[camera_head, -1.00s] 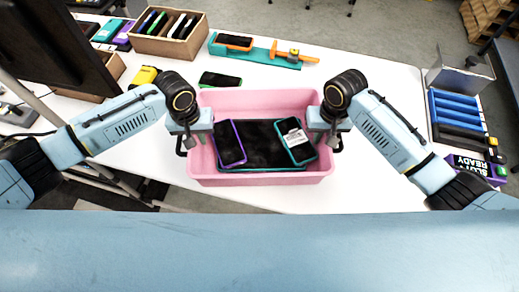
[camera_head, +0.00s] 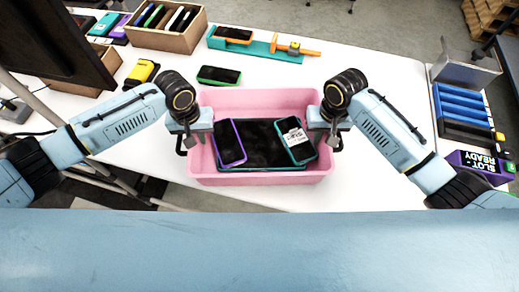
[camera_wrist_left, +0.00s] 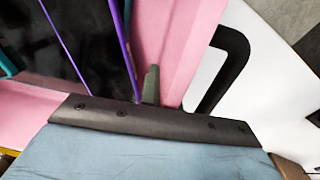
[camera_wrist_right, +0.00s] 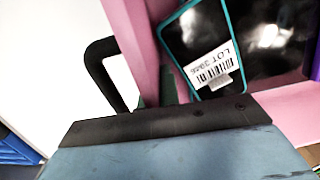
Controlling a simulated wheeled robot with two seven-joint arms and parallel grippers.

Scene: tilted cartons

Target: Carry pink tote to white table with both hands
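The pink tote (camera_head: 310,98) is level in the middle of the head view, over the near edge of the white table (camera_head: 376,172). I cannot tell whether it touches the tabletop. In it lie a purple-edged device (camera_head: 230,143), a teal-edged device with a white label (camera_head: 298,147) and a large dark panel (camera_head: 264,140). My left gripper (camera_head: 193,138) is shut on the tote's left wall, by a black handle (camera_wrist_left: 232,68). My right gripper (camera_head: 326,136) is shut on the right wall, by the other handle (camera_wrist_right: 98,70). The fingertips are partly hidden.
A green-edged device (camera_head: 219,76) lies just behind the tote. A yellow item (camera_head: 141,73), a wooden box (camera_head: 160,38) and a teal fixture (camera_head: 270,47) stand farther back. A blue slotted rack (camera_head: 462,108) and a purple box (camera_head: 478,163) are at right. White tabletop is clear right of the tote.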

